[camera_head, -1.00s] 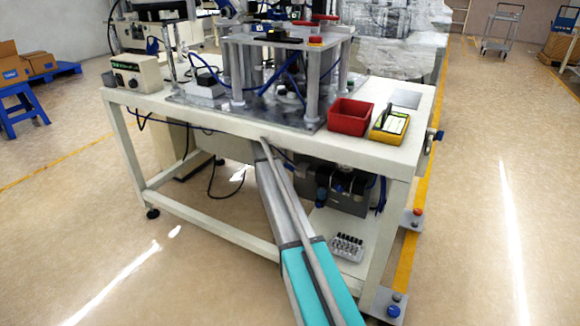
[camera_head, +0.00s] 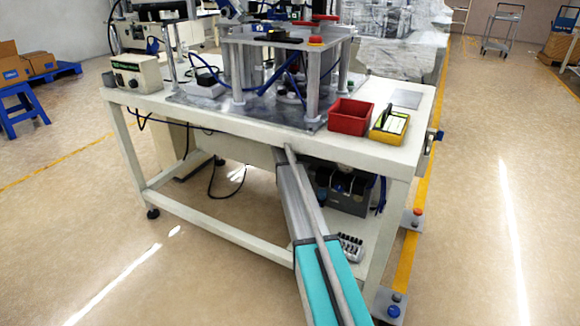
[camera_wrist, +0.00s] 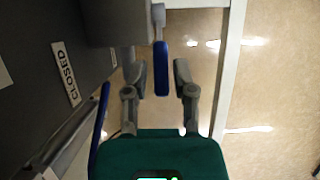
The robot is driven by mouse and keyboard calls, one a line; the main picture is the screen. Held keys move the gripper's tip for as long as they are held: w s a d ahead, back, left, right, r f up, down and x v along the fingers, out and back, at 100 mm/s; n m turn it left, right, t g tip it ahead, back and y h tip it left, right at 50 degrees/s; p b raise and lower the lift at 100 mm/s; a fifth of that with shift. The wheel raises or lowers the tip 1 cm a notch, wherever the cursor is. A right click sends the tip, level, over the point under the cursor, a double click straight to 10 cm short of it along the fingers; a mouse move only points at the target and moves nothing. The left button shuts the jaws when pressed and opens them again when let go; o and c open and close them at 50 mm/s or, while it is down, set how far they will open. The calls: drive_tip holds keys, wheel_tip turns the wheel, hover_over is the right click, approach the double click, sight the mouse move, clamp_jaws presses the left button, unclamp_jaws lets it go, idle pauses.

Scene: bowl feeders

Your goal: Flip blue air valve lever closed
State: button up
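The blue lever (camera_wrist: 161,70) hangs from a grey stem in the wrist view, lengthwise along the picture. My gripper (camera_wrist: 161,78) is open, with one finger on each side of the lever. The lever appears closer to the left finger; I cannot tell whether they touch or how far it reaches between the fingers. A white label reading CLOSED (camera_wrist: 67,74) is on the dark surface to the left. In the head view my arm reaches under the table's front edge, and the gripper and this lever are hidden there.
The white table (camera_head: 240,125) carries a red bin (camera_head: 349,117), a yellow box (camera_head: 388,125) and a metal fixture (camera_head: 317,85). A dark unit (camera_head: 350,190) stands beneath. In the wrist view a white beam (camera_wrist: 230,60) runs along the right and a blue hose (camera_wrist: 97,130) lies lower left.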

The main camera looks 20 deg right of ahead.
drive_tip(key=shift+s+d+f+b, duration=0.1)
drive_tip(key=shift+f+b, duration=0.35)
drive_tip(key=shift+f, duration=0.1)
clamp_jaws()
